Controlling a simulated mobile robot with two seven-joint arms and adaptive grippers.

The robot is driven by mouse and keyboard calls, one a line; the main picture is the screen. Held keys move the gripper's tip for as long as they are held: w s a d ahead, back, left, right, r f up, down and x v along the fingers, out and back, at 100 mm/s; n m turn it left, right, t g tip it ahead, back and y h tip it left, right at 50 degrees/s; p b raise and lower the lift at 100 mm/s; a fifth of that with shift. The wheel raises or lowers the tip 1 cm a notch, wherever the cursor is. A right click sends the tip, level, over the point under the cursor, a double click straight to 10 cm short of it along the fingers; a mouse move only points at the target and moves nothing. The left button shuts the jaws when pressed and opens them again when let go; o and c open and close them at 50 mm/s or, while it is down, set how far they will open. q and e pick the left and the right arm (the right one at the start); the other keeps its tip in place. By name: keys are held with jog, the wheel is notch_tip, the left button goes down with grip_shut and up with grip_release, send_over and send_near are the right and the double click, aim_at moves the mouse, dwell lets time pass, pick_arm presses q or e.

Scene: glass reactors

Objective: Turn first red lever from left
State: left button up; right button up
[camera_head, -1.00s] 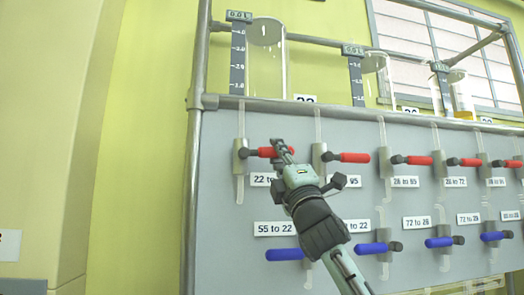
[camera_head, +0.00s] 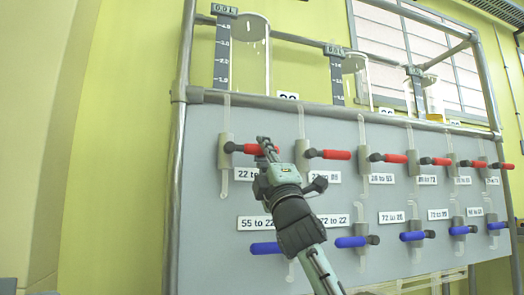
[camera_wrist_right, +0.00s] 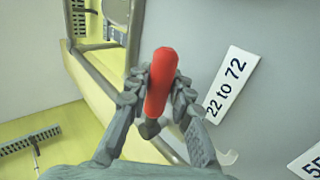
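The first red lever from the left (camera_head: 249,148) is on the grey panel above the "22 to 72" label (camera_wrist_right: 229,85). It lies level, pointing right from its grey valve like the other red levers. My right gripper (camera_head: 268,145) is at the lever's outer end, reaching up from below. In the right wrist view the red lever (camera_wrist_right: 161,78) is between the two fingers, which look pressed on both its sides. The gripper hides part of the lever in the head view. My left gripper is not in view.
A second red lever (camera_head: 328,154) is close to the right of my gripper, with several more further right. Blue levers (camera_head: 265,248) are in a row below. Glass vessels (camera_head: 250,55) stand above the panel. A metal frame post (camera_head: 176,190) borders the panel's left side.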

jog(key=o, duration=0.4)
jog(key=shift+v, duration=6.05)
